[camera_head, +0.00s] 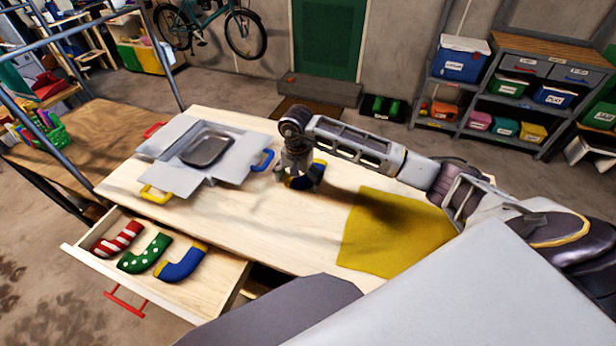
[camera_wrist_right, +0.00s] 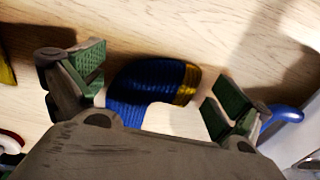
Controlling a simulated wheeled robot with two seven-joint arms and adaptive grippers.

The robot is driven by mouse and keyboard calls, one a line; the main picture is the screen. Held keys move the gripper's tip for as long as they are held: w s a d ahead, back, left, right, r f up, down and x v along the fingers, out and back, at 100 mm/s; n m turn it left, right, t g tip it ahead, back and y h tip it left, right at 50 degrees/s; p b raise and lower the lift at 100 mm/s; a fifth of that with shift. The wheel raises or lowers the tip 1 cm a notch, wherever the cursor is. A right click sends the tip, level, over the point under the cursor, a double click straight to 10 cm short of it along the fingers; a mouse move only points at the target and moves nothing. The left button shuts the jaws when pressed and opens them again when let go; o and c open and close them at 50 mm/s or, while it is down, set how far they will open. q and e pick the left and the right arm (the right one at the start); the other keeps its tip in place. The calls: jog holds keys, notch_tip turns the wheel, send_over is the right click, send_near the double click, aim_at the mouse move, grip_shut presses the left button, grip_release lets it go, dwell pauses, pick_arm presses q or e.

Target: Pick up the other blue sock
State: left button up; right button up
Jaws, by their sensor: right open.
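One blue sock with a yellow cuff (camera_head: 306,176) lies on the table top, right of the grey open box. My right gripper (camera_head: 298,178) is directly over it, pointing down. In the right wrist view the sock (camera_wrist_right: 150,83) lies between the two green-padded fingers of the right gripper (camera_wrist_right: 155,95), which are apart, with a gap on each side. Part of the sock is hidden by the gripper body. Another blue sock with a yellow cuff (camera_head: 181,263) lies in the open drawer. My left gripper is not in view.
The drawer (camera_head: 232,275) also holds a red-striped sock (camera_head: 117,238) and a green dotted sock (camera_head: 145,253). A grey box with coloured handles (camera_head: 171,135) holds a dark tray (camera_head: 207,149). A yellow cloth (camera_head: 395,232) lies right of the gripper. Table space in front is clear.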

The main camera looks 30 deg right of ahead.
jog(key=shift+c, duration=0.6)
jog(key=c, duration=0.8)
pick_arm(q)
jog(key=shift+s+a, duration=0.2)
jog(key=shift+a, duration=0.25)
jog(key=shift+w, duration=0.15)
pick_arm(e)
jog(key=shift+r, duration=0.1)
jog(key=shift+r, duration=0.1)
jog(key=shift+r, duration=0.2)
notch_tip(320, 180, up, 7)
jog(key=shift+r+b, duration=0.1)
jog(key=shift+b, duration=0.3)
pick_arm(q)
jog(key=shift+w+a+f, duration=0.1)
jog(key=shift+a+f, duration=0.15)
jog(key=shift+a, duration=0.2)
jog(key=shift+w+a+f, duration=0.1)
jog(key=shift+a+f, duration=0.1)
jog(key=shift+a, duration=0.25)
pick_arm(e)
jog(key=shift+r, duration=1.05)
